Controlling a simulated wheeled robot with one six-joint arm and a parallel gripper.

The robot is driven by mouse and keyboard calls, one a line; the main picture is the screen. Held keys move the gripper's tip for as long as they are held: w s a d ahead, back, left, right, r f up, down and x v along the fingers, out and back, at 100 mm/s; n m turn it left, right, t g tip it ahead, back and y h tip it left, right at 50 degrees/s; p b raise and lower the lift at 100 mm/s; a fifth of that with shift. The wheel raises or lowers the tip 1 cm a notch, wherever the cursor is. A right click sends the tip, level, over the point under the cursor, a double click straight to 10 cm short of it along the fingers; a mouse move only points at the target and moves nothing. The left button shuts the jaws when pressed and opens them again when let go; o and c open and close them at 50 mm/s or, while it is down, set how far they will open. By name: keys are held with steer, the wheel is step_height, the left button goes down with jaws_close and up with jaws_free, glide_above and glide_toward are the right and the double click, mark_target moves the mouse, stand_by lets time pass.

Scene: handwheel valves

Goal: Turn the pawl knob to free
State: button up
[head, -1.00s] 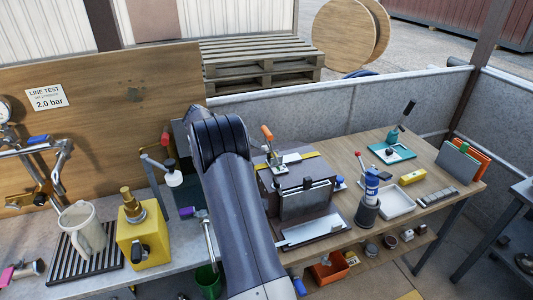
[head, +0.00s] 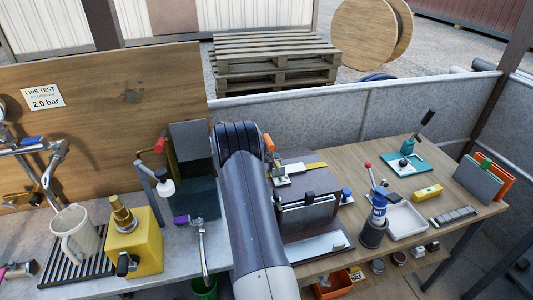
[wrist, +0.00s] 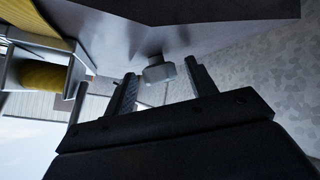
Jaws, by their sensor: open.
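In the wrist view a small light grey block-shaped knob (wrist: 159,70) sticks out from a dark grey surface (wrist: 190,35); it looks like the pawl knob. My gripper (wrist: 160,80) is open, with one finger on either side of the knob. The fingertips reach about level with it, and a gap shows on both sides. I cannot tell the knob's set position. In the head view my arm covers the gripper and the knob. A dark housing with a red-ended handle (head: 160,143) shows just left of my arm.
A yellow drum in a grey frame (wrist: 42,75) is close on the left in the wrist view. In the head view a yellow valve block (head: 135,247) and a mug (head: 78,234) stand left. A dark box with a clamp (head: 310,215) stands close right of my arm.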

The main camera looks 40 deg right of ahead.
steer(key=c, duration=1)
steer(key=m+g+b, duration=0.1)
steer(key=b, duration=0.2)
steer(key=shift+w+f+b, duration=0.1)
steer(key=shift+f+b, duration=0.2)
steer(key=shift+f, duration=0.1)
steer(key=shift+r+m+g+b, duration=0.35)
steer(key=shift+m+g+b, duration=0.45)
steer(key=shift+m+b, duration=0.15)
steer(key=o, duration=1)
steer(key=shift+r, duration=0.1)
step_height(320, 180, up, 10)
steer(key=b, duration=0.1)
